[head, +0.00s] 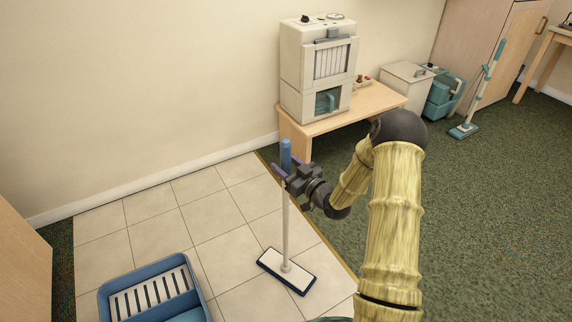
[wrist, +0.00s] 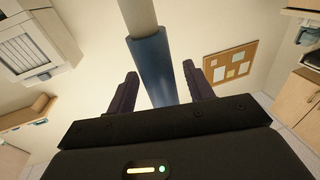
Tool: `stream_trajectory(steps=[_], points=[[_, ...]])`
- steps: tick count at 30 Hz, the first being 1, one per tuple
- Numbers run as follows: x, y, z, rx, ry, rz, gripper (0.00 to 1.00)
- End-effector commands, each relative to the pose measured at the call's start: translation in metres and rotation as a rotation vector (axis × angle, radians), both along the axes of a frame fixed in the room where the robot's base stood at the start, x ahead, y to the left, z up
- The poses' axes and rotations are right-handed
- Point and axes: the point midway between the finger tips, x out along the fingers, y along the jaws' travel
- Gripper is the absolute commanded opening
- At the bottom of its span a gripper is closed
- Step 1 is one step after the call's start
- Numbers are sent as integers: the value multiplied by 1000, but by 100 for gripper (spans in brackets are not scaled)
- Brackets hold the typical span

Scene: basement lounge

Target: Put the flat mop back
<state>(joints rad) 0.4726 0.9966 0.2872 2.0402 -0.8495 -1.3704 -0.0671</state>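The flat mop has a blue grip (head: 286,150), a pale pole (head: 286,225) and a flat blue-edged white head (head: 286,271). It stands upright with its head on the tiles. My gripper (head: 287,167) is at the blue grip, near the top of the pole. In the wrist view, the blue grip (wrist: 152,65) runs between the two dark fingers of my gripper (wrist: 160,72), with a gap on each side. The fingers are open and do not appear to touch it.
A blue tub (head: 203,289) with a slatted insert sits on the tiles (head: 160,238) at lower left. A low wooden bench (head: 345,121) carries a cream machine (head: 303,72). A teal upright cleaner (head: 484,88) stands farther right. Tiles between tub and mop are clear.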

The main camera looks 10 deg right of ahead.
Motion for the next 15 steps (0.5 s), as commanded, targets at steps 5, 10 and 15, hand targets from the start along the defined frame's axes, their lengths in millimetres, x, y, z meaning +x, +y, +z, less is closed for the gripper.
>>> stream_trajectory(steps=[5,10,15], points=[[0,0,0,0,0,0,52],[0,0,3,0,0,0,52],[-12,-8,3,0,2,-2,52]])
